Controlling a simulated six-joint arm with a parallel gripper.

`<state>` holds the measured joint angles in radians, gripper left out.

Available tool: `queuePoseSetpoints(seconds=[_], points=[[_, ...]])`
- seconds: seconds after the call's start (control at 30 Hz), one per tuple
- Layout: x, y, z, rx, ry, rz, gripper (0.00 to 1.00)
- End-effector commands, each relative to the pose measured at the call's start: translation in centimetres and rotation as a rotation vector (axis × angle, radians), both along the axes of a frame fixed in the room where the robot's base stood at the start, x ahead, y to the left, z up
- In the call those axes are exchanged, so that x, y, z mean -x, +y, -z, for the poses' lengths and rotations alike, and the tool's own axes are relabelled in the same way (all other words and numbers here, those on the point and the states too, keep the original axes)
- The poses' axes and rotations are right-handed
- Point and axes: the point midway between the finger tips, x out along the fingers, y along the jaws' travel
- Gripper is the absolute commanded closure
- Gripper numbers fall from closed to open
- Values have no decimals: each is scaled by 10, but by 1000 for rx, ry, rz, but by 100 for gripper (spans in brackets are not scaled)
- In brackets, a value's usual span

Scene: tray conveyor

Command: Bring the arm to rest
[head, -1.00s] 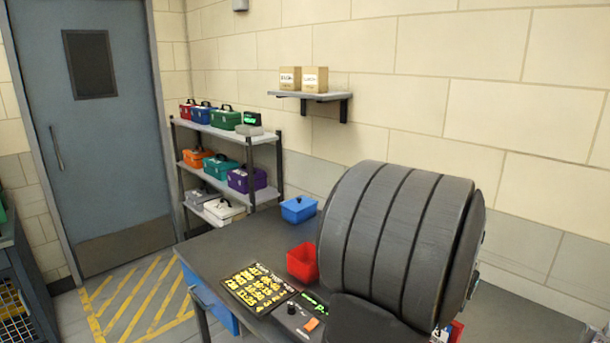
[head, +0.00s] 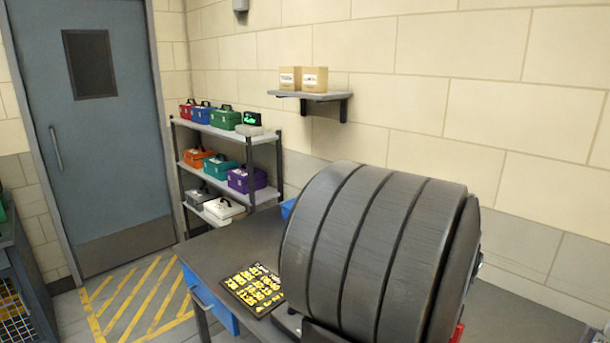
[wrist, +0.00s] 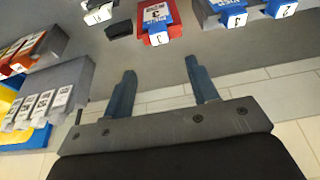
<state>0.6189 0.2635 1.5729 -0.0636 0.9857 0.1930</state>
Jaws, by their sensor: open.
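My gripper (wrist: 160,66) shows in the wrist view with its two blue-grey fingers spread apart. Nothing is between the fingers. Beyond the tips lies a grey surface (wrist: 240,48), with pale tiles behind and below the fingers. In the head view, my dark ribbed arm fills the lower right, in front of the grey table (head: 215,246). My gripper does not show in that view.
A red labelled box (wrist: 157,22) and blue labelled boxes (wrist: 225,10) are at the wrist view's top. Labelled bins (wrist: 35,48) stand at its left. In the head view, a black board with yellow pieces (head: 255,288) lies beside my arm. A shelf rack (head: 230,131) stands behind.

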Motion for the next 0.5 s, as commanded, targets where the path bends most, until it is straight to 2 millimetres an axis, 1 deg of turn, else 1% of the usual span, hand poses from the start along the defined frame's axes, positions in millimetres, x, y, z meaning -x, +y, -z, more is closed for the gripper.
queuePoseSetpoints(seconds=[0.03, 0.5], points=[[-2, -2, 11, -1, 3, 0, 46], [-23, -24, 101, -2, 3, 1, 46]])
